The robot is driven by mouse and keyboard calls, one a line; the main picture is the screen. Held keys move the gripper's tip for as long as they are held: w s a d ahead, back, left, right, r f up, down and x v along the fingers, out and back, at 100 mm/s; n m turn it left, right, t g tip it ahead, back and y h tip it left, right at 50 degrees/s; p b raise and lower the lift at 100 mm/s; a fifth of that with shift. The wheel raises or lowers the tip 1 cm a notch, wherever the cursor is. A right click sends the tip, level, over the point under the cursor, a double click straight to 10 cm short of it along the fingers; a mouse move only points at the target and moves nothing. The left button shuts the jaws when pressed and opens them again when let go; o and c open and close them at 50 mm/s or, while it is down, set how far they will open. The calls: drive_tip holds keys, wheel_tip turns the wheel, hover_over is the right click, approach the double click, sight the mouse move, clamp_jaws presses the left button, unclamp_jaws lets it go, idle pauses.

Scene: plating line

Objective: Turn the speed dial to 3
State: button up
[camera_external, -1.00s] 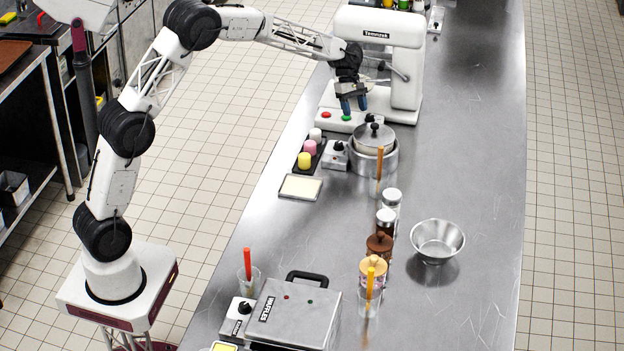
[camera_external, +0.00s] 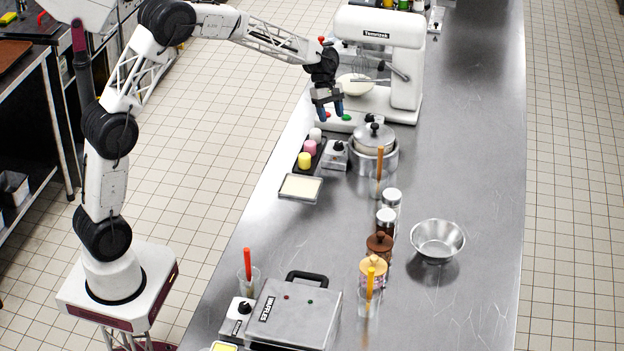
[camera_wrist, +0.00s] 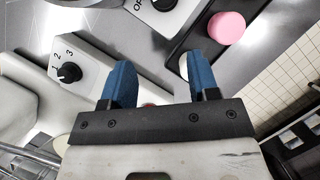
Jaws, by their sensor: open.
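The speed dial is a black knob (camera_wrist: 69,72) on a pale panel with the numerals 2 and 3 beside it, at the left of the wrist view. I cannot make out which mark it points at. In the external view a small black knob (camera_external: 370,117) shows at the right of the white mixer's base (camera_external: 385,101). My gripper (camera_external: 331,114) is open and empty above the left part of that base, near its red and green buttons. In the wrist view its blue fingers (camera_wrist: 160,72) are spread, to the right of the dial and apart from it.
A second dial (camera_wrist: 165,3) on a small control box (camera_external: 335,156) stands nearby, beside a lidded pot (camera_external: 373,160). A dark tray holds white, pink (camera_wrist: 226,27) and yellow cylinders. The mixer's head (camera_external: 380,28) and cream bowl (camera_external: 353,84) rise behind my gripper.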

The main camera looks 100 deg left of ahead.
drive_tip(key=shift+s+d, duration=0.1)
idle(0.4)
drive_tip(key=n+t+y, duration=0.1)
drive_tip(key=n+y, duration=0.2)
drive_tip(key=n, duration=0.6)
approach(370, 115)
drive_tip(key=shift+d+f, duration=0.15)
drive_tip(key=shift+f, duration=0.3)
drive_tip(key=shift+f, duration=0.1)
drive_tip(key=shift+x, duration=3.85)
drive_tip(key=c, duration=0.9)
